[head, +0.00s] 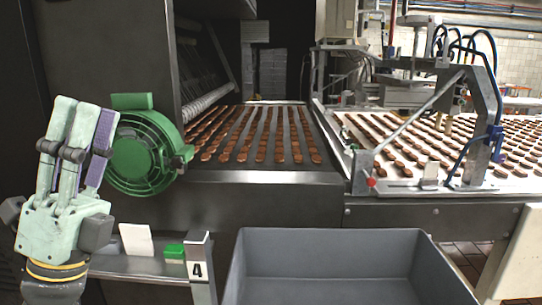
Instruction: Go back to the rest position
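My gripper (85,108) is at the left edge of the head view, with its pale green palm low and its fingers pointing up. The fingers are straight and not curled in, one has a purple inner face, and I see nothing held between them. The gripper appears in front of the dark machine housing, left of a round green reel-like part (135,155). From this angle I cannot tell whether it touches that part.
A grey bin (330,245) stands empty at the front centre. Behind it, a conveyor (262,112) carries rows of brown biscuits; another belt (440,130) with a metal frame (480,120) is at right.

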